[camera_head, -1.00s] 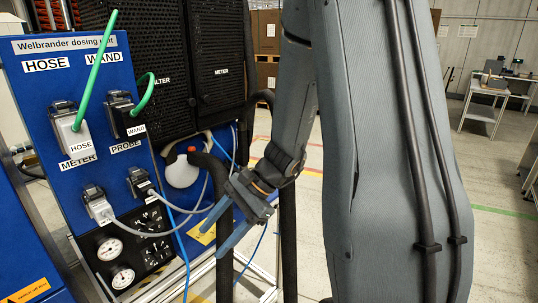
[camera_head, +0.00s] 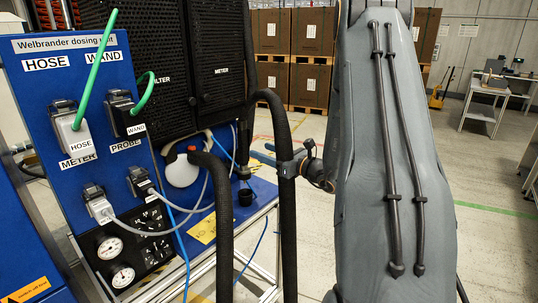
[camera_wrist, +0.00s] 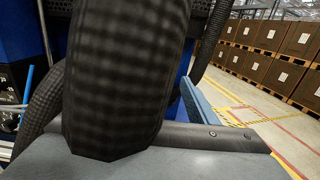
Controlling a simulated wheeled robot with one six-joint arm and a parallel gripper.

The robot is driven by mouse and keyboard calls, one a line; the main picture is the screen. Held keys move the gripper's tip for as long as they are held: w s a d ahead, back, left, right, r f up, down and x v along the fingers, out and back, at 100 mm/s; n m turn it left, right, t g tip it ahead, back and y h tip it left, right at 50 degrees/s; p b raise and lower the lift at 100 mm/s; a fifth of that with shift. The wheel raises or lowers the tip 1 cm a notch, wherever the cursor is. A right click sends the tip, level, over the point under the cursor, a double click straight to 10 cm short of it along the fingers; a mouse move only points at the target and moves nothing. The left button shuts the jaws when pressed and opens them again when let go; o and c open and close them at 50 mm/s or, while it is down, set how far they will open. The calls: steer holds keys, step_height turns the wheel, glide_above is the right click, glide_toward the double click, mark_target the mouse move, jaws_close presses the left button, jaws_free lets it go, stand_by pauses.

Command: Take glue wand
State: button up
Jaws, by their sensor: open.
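A dark upright piece (camera_head: 244,150), which looks like the glue wand, stands at the right side of the blue dosing unit, above a small black cup (camera_head: 246,196). My gripper (camera_head: 262,158) is open, with its blue fingers pointing left toward this piece. A thick black hose partly hides the gripper in the head view, so I cannot tell whether it touches the wand. In the wrist view one blue finger (camera_wrist: 197,108) shows right of a large dark ribbed hose (camera_wrist: 125,75); the other finger is hidden.
Two thick black hoses (camera_head: 287,220) rise in front of the unit, close to my gripper. The blue panel (camera_head: 60,100) carries plugs labelled HOSE and WAND with green cables, and two gauges. Boxes on pallets (camera_head: 312,60) stand at the back.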

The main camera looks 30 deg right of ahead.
mark_target(247, 144)
steer(key=shift+b+x, duration=1.2)
steer(key=shift+x, duration=3.3)
steer(key=c, duration=0.8)
steer(key=shift+r, duration=0.1)
steer(key=shift+r+p, duration=1.6)
steer(key=shift+r, duration=2.1)
